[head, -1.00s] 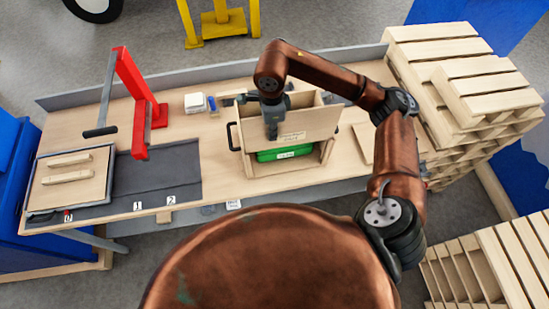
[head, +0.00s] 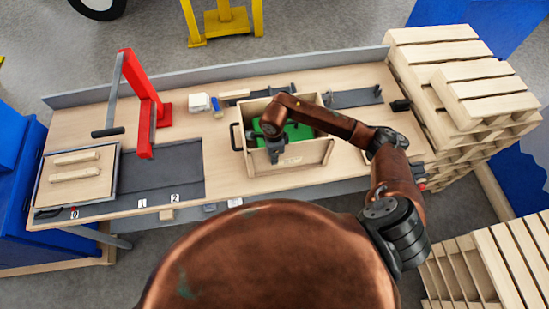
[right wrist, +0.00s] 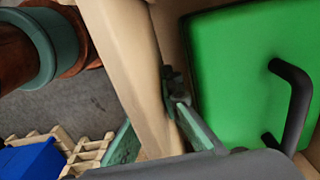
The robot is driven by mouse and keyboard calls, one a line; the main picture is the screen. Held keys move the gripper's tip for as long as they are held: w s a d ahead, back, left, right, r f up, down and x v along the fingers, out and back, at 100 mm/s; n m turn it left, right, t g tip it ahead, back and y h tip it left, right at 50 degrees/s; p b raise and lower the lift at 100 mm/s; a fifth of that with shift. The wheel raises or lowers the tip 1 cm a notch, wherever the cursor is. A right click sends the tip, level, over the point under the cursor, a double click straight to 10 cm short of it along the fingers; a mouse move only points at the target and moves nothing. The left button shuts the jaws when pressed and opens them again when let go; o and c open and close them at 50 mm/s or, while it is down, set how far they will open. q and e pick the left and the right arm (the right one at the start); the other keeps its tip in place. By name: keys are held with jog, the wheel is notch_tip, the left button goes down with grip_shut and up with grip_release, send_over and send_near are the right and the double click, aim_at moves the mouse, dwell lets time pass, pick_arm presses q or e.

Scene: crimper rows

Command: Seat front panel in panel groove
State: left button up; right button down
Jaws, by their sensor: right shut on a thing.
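The wooden box (head: 246,110) stands on the bench with its top open. A green case with a dark handle lies inside; this case fills much of the right wrist view (right wrist: 228,60). The tan front panel (head: 308,154), with a pale label, stands roughly upright along the box's near side. My right gripper (head: 276,156) is shut on the panel's top edge, near its middle. In the right wrist view, the panel (right wrist: 122,55) runs beside the green case. The panel groove is hidden, so I cannot tell whether the panel's edges are in it. My left gripper is out of view.
A red lever press (head: 143,110) stands at the left, beside a tray with a wooden board (head: 76,180). A dark mat (head: 165,172) lies left of the box. Stacked pallets (head: 470,80) stand at the right end.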

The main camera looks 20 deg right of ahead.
jog(key=shift+f, duration=0.45)
jog(key=c, duration=2.1)
grip_release()
jog(key=shift+r, duration=0.15)
notch_tip(320, 180, up, 12)
jog(key=b, duration=0.2)
jog(key=shift+b, duration=0.35)
